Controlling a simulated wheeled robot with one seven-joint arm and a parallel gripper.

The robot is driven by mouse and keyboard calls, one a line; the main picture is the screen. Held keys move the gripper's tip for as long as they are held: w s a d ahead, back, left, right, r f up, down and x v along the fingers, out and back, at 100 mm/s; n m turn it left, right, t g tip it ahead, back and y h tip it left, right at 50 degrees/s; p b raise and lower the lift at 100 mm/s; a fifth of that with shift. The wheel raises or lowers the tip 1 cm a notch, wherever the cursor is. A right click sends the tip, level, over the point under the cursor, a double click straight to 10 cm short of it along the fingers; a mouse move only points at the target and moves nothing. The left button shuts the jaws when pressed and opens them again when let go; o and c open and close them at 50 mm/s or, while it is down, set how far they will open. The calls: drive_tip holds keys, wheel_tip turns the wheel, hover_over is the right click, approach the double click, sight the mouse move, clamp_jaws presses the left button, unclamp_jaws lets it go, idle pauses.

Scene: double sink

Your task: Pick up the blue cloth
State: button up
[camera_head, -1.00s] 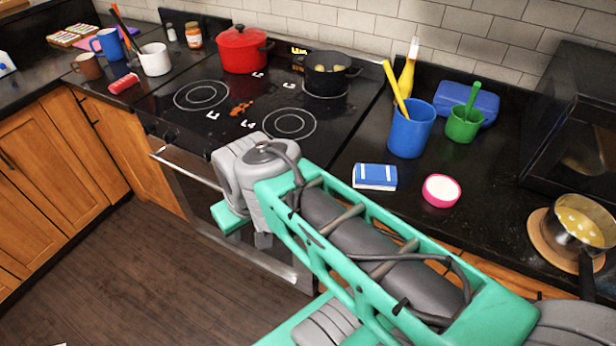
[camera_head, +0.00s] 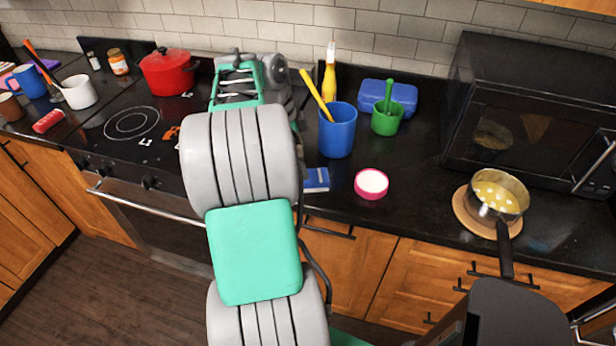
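I see no plain blue cloth for certain. A flat blue and white item (camera_head: 316,180) lies on the dark counter right of the stove, partly covered by my arm. I cannot tell whether it is a folded cloth or a small box. My arm rises through the middle of the view and reaches over the stove's right side toward the back wall. My gripper's fingers do not show.
Near the flat item stand a blue cup (camera_head: 337,132), a pink-rimmed round dish (camera_head: 371,184), a green cup (camera_head: 387,118), a yellow bottle (camera_head: 329,82) and a blue box (camera_head: 388,97). A saucepan (camera_head: 498,192) and a microwave (camera_head: 535,115) are right; a red pot (camera_head: 166,72) is left.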

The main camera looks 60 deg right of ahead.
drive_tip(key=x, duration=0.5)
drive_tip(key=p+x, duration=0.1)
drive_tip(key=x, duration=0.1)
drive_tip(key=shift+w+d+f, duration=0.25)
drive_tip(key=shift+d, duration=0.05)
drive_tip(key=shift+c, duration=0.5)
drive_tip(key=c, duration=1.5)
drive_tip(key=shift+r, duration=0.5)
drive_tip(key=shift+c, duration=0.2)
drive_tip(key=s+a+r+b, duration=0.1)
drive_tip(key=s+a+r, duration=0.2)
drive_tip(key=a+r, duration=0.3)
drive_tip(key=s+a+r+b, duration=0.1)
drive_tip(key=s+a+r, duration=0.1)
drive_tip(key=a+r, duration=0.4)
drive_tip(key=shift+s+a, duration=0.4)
